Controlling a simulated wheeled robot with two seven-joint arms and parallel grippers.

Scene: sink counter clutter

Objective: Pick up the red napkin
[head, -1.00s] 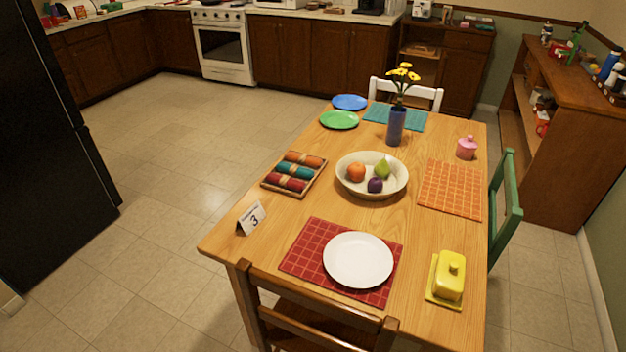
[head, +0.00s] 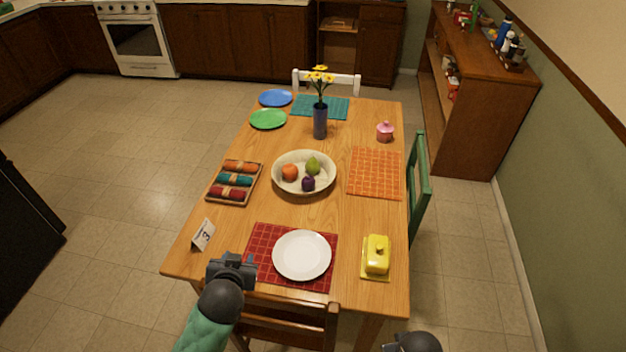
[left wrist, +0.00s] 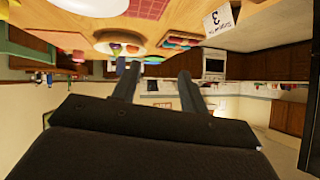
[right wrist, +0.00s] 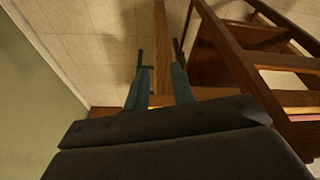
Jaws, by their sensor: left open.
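The red napkin (head: 228,193) is a rolled cloth at the near end of a wooden tray (head: 212,201) on the left side of the table. A teal napkin (head: 235,180) and an orange napkin (head: 241,167) lie behind it in the tray. My left gripper (head: 236,259) is open and empty at the table's near edge, in front of the tray and apart from it. Its spread fingers (left wrist: 159,78) show in the left wrist view. My right gripper (right wrist: 158,55) is open and empty, low by the table's near right; only part of it shows in the head view.
A number card (head: 203,235) stands between my left gripper and the tray. A red placemat (head: 262,247) with a white plate (head: 302,255) lies right of the gripper. A fruit bowl (head: 279,187) is right of the tray. A chair (head: 284,323) stands at the near edge.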

